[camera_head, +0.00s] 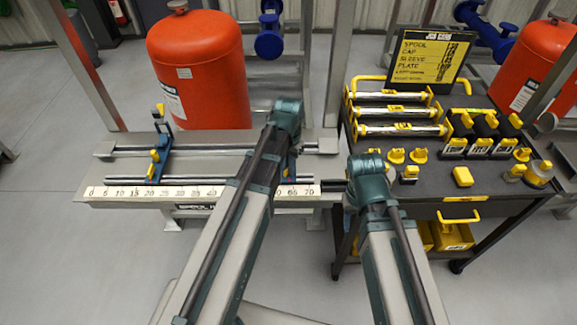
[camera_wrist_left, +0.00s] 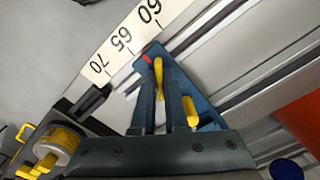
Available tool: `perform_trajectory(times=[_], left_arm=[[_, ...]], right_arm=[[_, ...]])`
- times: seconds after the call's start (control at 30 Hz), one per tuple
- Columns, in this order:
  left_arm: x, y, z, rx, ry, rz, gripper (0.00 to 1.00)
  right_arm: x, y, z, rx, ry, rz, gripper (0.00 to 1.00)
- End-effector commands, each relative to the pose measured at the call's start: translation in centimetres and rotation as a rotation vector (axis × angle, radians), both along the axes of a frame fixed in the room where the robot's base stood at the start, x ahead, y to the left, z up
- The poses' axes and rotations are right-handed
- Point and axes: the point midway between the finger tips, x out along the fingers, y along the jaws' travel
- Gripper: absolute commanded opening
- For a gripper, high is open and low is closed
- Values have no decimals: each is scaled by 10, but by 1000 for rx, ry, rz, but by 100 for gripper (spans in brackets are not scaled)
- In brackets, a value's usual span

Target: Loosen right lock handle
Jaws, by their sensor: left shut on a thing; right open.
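The right blue stop (camera_wrist_left: 205,100) sits on the bench rails near the 65 mark, with a red pointer at the scale. Its yellow lock handle (camera_wrist_left: 158,75) stands between the fingertips of my left gripper (camera_wrist_left: 160,72), which is shut on it. Another yellow part (camera_wrist_left: 190,112) of the stop shows beside the fingers. In the head view, my left arm hides most of this stop and the gripper. My right gripper (camera_head: 333,186) is open near the bench's right end, mostly hidden by its own arm.
The left blue stop (camera_head: 157,160) stands near the 20 mark of the scale (camera_head: 200,190). A red tank (camera_head: 200,70) stands behind the bench. A dark cart (camera_head: 480,185) with spools, caps and a sign (camera_head: 430,55) stands at right. Open floor lies at left.

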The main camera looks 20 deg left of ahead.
Motion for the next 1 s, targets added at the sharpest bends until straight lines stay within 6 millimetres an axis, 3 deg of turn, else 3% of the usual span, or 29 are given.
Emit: perform_trajectory(times=[0.23,0.63,1.0], left_arm=[[0,0,0,0,1,-231,0],[0,0,0,0,1,-292,0],[0,0,0,-1,1,-575,0]], right_arm=[[0,0,0,0,0,0,50],[0,0,0,0,0,0,50],[0,0,0,0,0,0,50]])
